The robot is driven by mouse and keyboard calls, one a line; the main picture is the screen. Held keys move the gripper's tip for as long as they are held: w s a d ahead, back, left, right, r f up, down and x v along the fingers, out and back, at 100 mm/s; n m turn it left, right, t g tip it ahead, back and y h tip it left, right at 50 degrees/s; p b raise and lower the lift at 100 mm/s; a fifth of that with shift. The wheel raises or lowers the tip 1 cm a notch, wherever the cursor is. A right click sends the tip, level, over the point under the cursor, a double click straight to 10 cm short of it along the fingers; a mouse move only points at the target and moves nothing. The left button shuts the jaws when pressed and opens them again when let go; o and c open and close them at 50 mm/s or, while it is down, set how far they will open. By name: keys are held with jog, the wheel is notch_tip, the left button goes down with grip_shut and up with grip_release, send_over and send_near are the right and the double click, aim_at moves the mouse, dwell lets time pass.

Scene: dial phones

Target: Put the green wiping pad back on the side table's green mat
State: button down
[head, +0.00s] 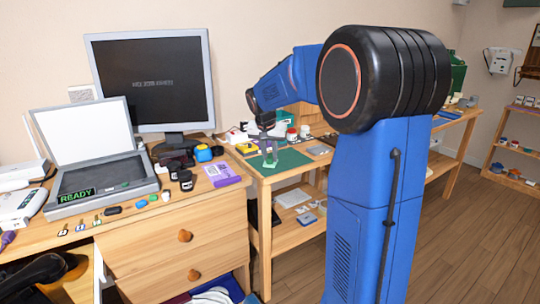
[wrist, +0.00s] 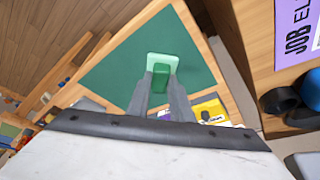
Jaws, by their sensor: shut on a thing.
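The green wiping pad (wrist: 162,60) is between my gripper's fingers (wrist: 160,78) in the wrist view. It has a pale green base and a darker green grip part, which the fingers are shut on. The green mat (wrist: 112,76) lies beneath and around it on the side table. In the head view, my gripper (head: 268,151) points down over the left part of the mat (head: 291,158), with the pad (head: 270,164) at its tips. I cannot tell whether the pad touches the mat or hangs just above it.
A yellow item (head: 247,148) and red-lidded jars (head: 291,134) stand behind the mat. A grey flat item (head: 319,150) lies to its right. The mat's right part is clear.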

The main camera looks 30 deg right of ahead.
jog(key=c, duration=1.6)
grip_release()
jog(key=shift+f, duration=0.1)
jog(key=v, duration=1.2)
jog(key=s+a+f+n, duration=0.1)
jog(key=s+a, duration=0.2)
jog(key=s, duration=0.3)
jog(key=s+a+f+n+t+y, duration=0.1)
jog(key=s+a+f+n, duration=0.15)
jog(key=s, duration=0.45)
jog(key=s+a+f+n, duration=0.1)
jog(key=s+a, duration=0.3)
jog(key=s, duration=0.2)
jog(key=s+a+f+n, duration=0.1)
jog(key=s+f, duration=0.2)
jog(key=s, duration=0.2)
jog(key=s+a+f+n+y, duration=0.1)
jog(key=s+a+f, duration=0.1)
jog(key=s+f, duration=0.2)
jog(key=s+a+f+n+y, duration=0.1)
jog(key=s+f, duration=0.3)
jog(key=s, duration=0.4)
jog(key=shift+a+f+n+t, duration=0.1)
jog(key=shift+a+n+t, duration=0.2)
jog(key=shift+a+n, duration=0.35)
